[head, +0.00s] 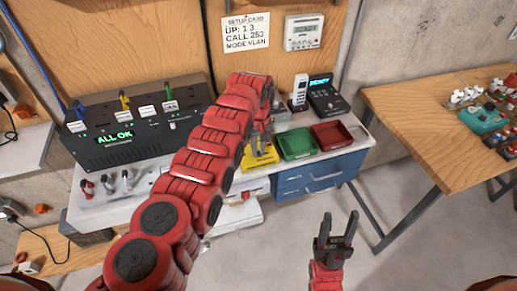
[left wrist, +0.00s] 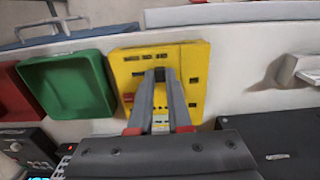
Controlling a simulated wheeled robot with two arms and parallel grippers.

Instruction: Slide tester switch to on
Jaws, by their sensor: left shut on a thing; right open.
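The switch's position is hard to tell. My right gripper (head: 336,226) is open and empty above the floor.
A green tray (head: 297,144) and a red tray (head: 331,135) stand beside the tester. A black panel (head: 135,150) reads "ALL OK". A phone (head: 300,90) and a black device (head: 325,97) stand behind the trays. A wooden table (head: 420,110) is at right.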

